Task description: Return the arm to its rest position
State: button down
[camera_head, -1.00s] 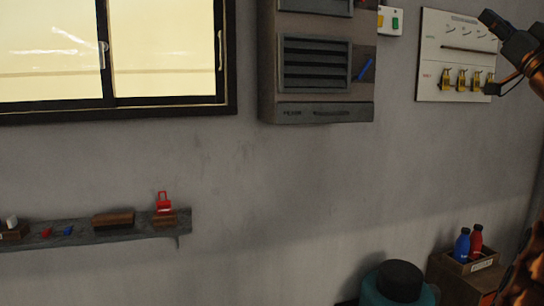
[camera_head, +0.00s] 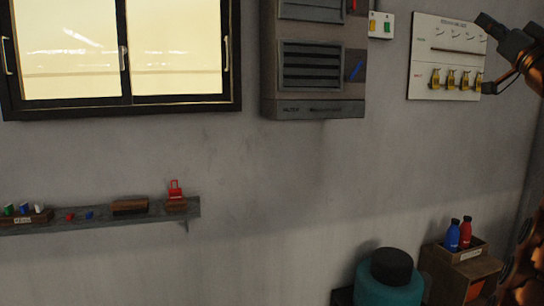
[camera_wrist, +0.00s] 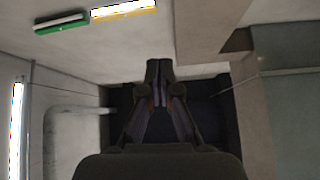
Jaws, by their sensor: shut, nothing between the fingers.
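My gripper (camera_wrist: 158,75) shows in the middle of the wrist view, its two dark fingers together with nothing between them. In the head view, part of my arm enters at the upper right, with a dark end (camera_head: 508,38) in front of the right edge of the white panel. Whether it touches the panel cannot be told. The fingertips are not clear in the head view.
The white panel (camera_head: 445,62) carries several brass padlocks (camera_head: 451,79). A grey vented cabinet (camera_head: 313,112) hangs left of it. A shelf (camera_head: 95,219) with small items is at lower left. A teal canister (camera_head: 388,287) and bottle box (camera_head: 464,256) stand low right. Bare wall lies between.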

jog(key=w+a+f+m+g, duration=0.4)
jog(key=w+a+f+g, duration=0.2)
jog(key=w+a+f, duration=0.55)
jog(key=s+a+f+n+g, duration=0.1)
jog(key=s+a+f+g, duration=0.25)
jog(key=a+f, duration=0.6)
jog(key=s+a+f+g, duration=0.2)
jog(key=a+f+g, duration=0.3)
jog(key=a+f, duration=0.4)
jog(key=s+a+f+n+g+h+p, duration=0.1)
jog(key=s+a+f+g, duration=0.2)
jog(key=s+f, duration=0.7)
jog(key=s+a+f+g, duration=0.3)
jog(key=s+f+g, duration=0.1)
jog(key=s+f, duration=0.6)
jog(key=s+d+f+g+h, duration=0.1)
jog(key=s+f, duration=0.4)
jog(key=s, duration=0.3)
jog(key=s+d+f+g+h, duration=0.2)
jog(key=s+f, duration=0.3)
jog(key=s, duration=0.4)
jog(key=s+d+f+n+g+h, duration=0.1)
jog(key=s+d+f+g, duration=0.1)
jog(key=s+f, duration=0.3)
jog(key=s, duration=0.3)
jog(key=shift+s+d, duration=0.15)
jog(key=shift+s, duration=0.05)
